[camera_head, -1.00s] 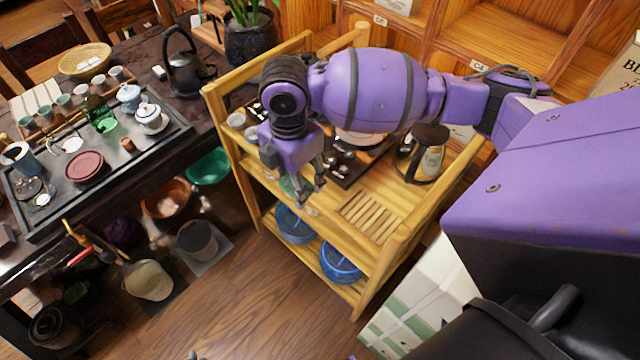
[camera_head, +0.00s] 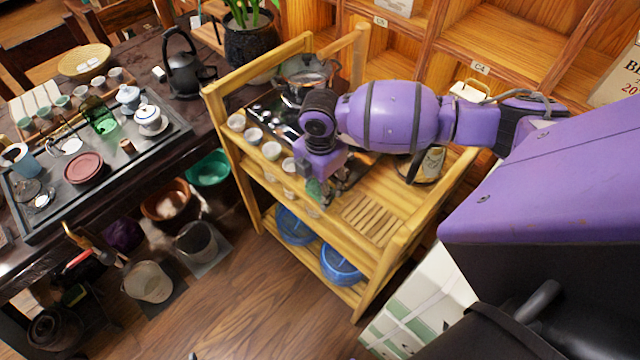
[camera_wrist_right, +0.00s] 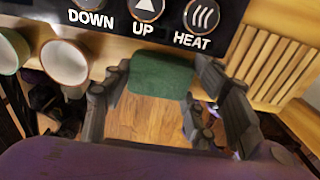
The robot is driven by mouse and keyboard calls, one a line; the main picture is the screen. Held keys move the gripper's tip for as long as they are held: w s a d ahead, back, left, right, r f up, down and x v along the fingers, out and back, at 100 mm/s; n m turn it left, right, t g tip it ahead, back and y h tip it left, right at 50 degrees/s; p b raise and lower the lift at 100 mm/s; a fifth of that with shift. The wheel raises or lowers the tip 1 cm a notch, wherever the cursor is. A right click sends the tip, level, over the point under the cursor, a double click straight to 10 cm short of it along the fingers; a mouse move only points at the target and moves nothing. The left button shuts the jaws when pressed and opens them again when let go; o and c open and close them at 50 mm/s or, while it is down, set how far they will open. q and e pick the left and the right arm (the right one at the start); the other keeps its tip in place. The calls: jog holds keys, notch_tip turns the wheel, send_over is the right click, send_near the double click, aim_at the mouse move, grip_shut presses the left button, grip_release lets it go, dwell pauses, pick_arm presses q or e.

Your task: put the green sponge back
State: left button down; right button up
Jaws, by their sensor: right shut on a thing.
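The green sponge (camera_wrist_right: 160,76) is between the two fingers of my right gripper (camera_wrist_right: 165,100) in the wrist view. The gripper is shut on it. In the head view my right gripper (camera_head: 322,190) points down over the near edge of the wooden cart's top, and a bit of the green sponge (camera_head: 314,188) shows at its fingers. The wooden cart (camera_head: 408,228) has a slatted section (camera_head: 372,218) just right of the gripper. How far the sponge is above the cart top is unclear. My left gripper is not in view.
White cups (camera_head: 271,150) stand in a row left of the gripper. A black heater panel (camera_wrist_right: 150,15) with DOWN, UP and HEAT buttons lies beyond the sponge. A glass kettle (camera_head: 305,75) stands behind. Blue bowls (camera_head: 340,265) sit on the lower shelf.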

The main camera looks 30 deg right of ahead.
jog(key=o, duration=0.7)
jog(key=shift+f, duration=0.2)
jog(key=shift+c, duration=0.2)
jog(key=o, duration=0.5)
jog(key=shift+c, duration=0.2)
notch_tip(320, 180, up, 12)
jog(key=shift+r, duration=0.25)
